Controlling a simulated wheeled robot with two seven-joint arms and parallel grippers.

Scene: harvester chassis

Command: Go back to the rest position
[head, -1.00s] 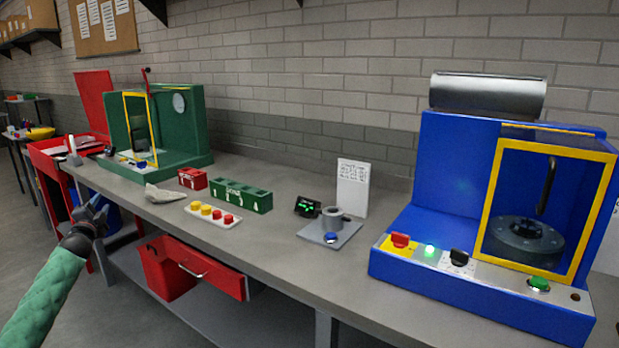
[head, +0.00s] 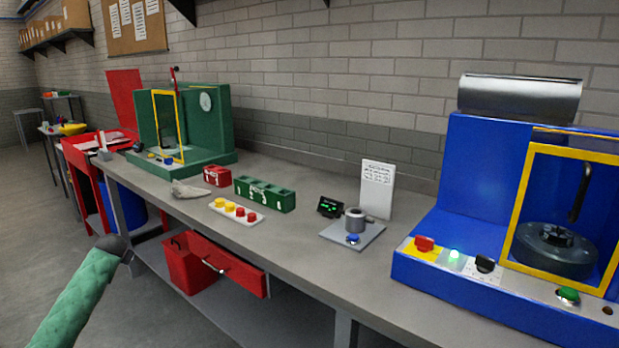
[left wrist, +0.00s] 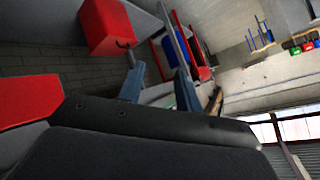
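My left arm comes in at the bottom left of the head view in a green sleeve, with its dark wrist in front of the workbench (head: 330,265). The gripper's fingers are hidden behind the wrist there. In the left wrist view my left gripper (left wrist: 160,82) shows two blue-grey fingers standing apart, with nothing seen between them. The fingers point away from the bench top, toward the room. My right gripper is in neither view.
A red drawer (head: 230,268) juts from under the bench near the left arm. On the bench stand a green machine (head: 207,130), a green block with slots (head: 265,195), a button panel (head: 237,213) and a blue machine (head: 475,180). The floor at left is clear.

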